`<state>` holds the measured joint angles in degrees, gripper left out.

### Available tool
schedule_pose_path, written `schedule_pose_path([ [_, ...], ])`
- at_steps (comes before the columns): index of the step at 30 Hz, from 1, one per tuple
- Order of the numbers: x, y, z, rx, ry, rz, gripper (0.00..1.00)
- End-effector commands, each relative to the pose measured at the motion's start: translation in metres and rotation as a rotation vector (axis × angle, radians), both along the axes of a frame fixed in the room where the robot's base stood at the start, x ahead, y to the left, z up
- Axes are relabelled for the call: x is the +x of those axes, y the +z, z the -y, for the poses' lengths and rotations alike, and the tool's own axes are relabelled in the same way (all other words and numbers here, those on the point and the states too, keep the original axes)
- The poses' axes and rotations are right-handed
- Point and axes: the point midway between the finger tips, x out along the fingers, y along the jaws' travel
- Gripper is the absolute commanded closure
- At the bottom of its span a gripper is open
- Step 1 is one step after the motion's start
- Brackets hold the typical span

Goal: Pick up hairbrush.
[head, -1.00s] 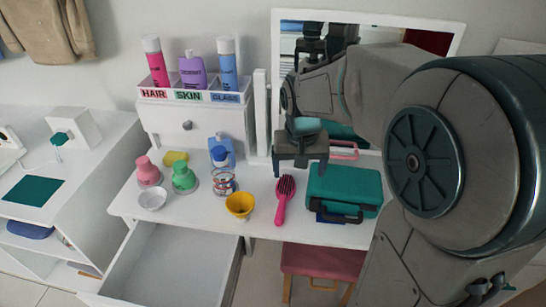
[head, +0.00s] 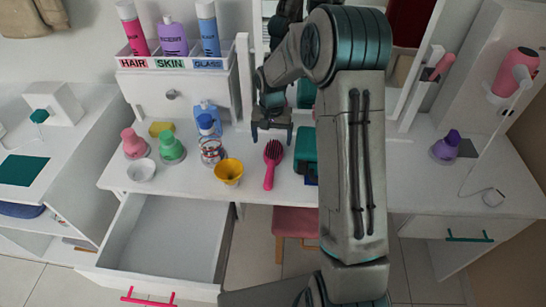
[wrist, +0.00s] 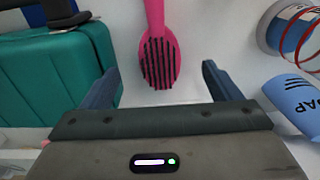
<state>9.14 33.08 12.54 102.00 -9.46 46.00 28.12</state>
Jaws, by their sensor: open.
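The pink hairbrush (head: 271,165) lies on the white dressing table, bristles up, its handle toward the table's front edge. It also shows in the wrist view (wrist: 158,50), with its bristled head nearest my gripper and its handle running up out of frame. My gripper (head: 272,138) is just behind the brush head in the head view. In the wrist view its two blue fingers (wrist: 160,80) are spread wide, with the brush head between and slightly beyond them. Nothing is held. The gap in height between fingers and brush is hard to tell.
A teal case (head: 305,150) stands close right of the brush. A yellow cup (head: 229,171), a ringed jar (head: 211,151) and a blue soap bottle (head: 207,118) stand left. An open drawer (head: 165,240) juts out at front left. A mirror stands behind.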

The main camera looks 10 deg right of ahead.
Motion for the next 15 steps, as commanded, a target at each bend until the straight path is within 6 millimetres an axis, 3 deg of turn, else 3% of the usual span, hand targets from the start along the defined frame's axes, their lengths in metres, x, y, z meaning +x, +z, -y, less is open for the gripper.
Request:
schedule_pose_path([
  [3, 0.0, -0.017, 0.0, 0.0, -0.001, -0.002, 0.16],
  [11, -0.003, -0.037, 0.0, 0.001, 0.0, -0.003, 0.16],
  [15, -0.006, -0.059, 0.0, 0.0, 0.0, -0.003, 0.16],
])
